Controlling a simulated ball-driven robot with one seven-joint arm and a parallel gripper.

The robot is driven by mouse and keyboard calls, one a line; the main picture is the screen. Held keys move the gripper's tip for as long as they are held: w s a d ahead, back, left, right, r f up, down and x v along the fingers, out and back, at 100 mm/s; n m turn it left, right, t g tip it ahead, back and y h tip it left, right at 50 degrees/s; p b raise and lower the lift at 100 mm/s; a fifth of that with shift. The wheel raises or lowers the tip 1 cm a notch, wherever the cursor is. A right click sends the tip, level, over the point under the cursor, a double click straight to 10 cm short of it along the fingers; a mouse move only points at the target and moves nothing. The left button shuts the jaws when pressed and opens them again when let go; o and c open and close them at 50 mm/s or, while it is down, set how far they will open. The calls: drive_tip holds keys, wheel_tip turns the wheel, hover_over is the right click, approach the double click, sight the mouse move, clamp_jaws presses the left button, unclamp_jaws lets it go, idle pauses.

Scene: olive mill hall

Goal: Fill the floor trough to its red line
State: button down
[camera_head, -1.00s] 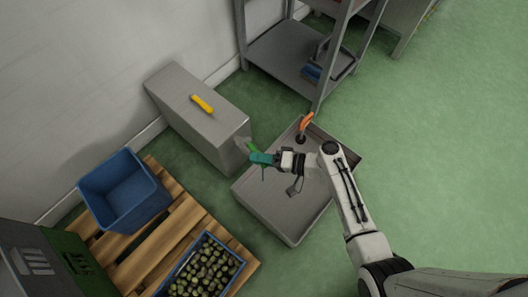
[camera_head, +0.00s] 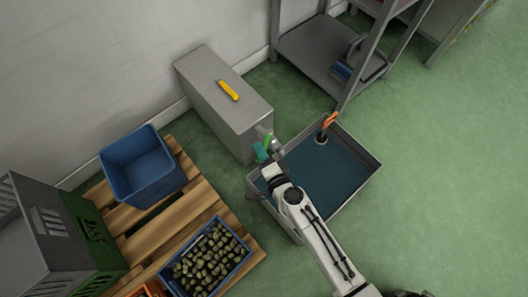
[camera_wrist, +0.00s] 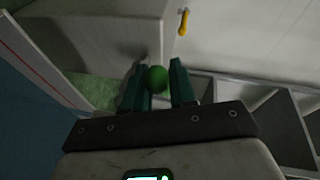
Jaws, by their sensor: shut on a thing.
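The floor trough (camera_head: 372,168) is a grey open basin with dark blue water over its floor. In the wrist view, a thin red line (camera_wrist: 30,55) runs along its inner wall above the blue water (camera_wrist: 22,125), with a strip of bare wall between them. My gripper (camera_head: 261,153) is at the trough's far left corner, beside the grey tank (camera_head: 215,100). Its teal fingers (camera_wrist: 159,88) are shut on a round green knob (camera_wrist: 156,77). Beside it a metal tap (camera_head: 277,150) shows at the tank's corner. My arm hides part of the trough's left side.
An orange-handled fitting (camera_head: 329,121) stands at the trough's far corner. A blue bin (camera_head: 140,170) and olive crate (camera_head: 205,260) sit on a wooden pallet (camera_head: 190,215). Shelving (camera_head: 310,55) stands behind. Green floor is clear at right.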

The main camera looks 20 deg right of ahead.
drive_tip(key=shift+w+a+m+h, duration=0.2)
drive_tip(key=shift+m+h, duration=0.1)
drive_tip(key=shift+h, duration=0.1)
drive_tip(key=shift+s, duration=0.1)
drive_tip(key=c, duration=1.1)
unclamp_jaws()
drive_tip(key=v, duration=1)
drive_tip(key=shift+s, duration=0.4)
